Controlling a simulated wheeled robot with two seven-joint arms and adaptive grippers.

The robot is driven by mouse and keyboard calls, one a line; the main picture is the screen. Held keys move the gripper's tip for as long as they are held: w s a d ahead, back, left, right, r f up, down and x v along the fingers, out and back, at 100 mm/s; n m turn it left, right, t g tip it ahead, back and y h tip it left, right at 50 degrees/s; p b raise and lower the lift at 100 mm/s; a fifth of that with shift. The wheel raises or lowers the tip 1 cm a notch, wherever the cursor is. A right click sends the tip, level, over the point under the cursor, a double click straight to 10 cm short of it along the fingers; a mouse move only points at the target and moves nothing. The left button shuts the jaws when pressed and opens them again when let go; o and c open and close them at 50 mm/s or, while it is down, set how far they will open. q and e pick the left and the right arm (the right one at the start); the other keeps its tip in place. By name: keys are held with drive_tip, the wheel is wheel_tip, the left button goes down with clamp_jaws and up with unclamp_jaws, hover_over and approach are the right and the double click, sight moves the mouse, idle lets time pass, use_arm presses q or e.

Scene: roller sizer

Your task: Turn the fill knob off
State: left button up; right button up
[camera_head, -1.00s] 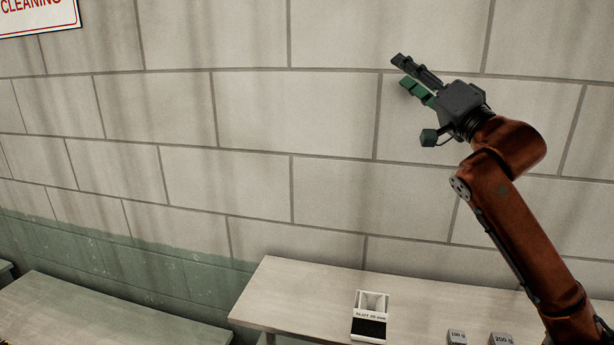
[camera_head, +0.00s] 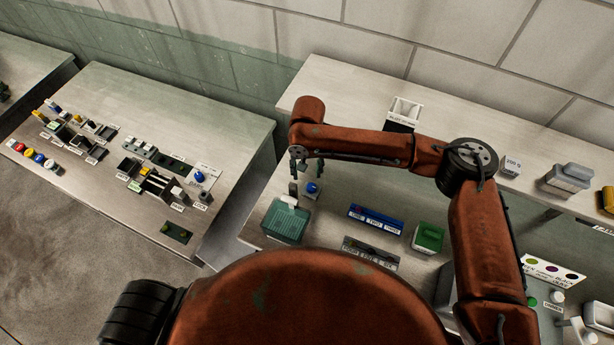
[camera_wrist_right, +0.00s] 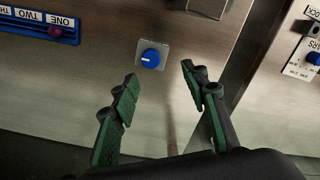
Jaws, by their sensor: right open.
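A round blue knob (camera_wrist_right: 151,58) with a short white mark toward its left side sits on a square grey plate in the right wrist view. It also shows in the head view (camera_head: 313,187) on the middle table, just beside the gripper. I see no readable label on it. My right gripper (camera_head: 306,174) points down over this table. In the right wrist view my open fingers (camera_wrist_right: 159,75) are empty, with the knob just beyond their tips, nearer the left finger. I cannot tell the exact height gap. My left gripper is not in view.
A green ribbed box (camera_head: 285,222) stands close to the gripper. A blue ONE-TWO-THREE strip (camera_head: 375,219) and a green-topped box (camera_head: 429,237) lie to the right. The left table (camera_head: 110,190) holds several controls, including another blue knob (camera_head: 198,177). A gap separates the tables.

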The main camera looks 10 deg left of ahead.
sight(311, 186)
drive_tip(key=shift+m+h, duration=0.3)
drive_tip(key=f, duration=0.3)
drive_tip(key=d+f, duration=0.1)
drive_tip(key=f, duration=0.2)
drive_tip(key=w+f, duration=0.1)
drive_tip(key=f, duration=0.2)
drive_tip(key=shift+d+f, duration=0.15)
drive_tip(key=shift+f, duration=0.15)
drive_tip(key=shift+s, duration=0.1)
drive_tip(key=shift+c, duration=0.6)
clamp_jaws()
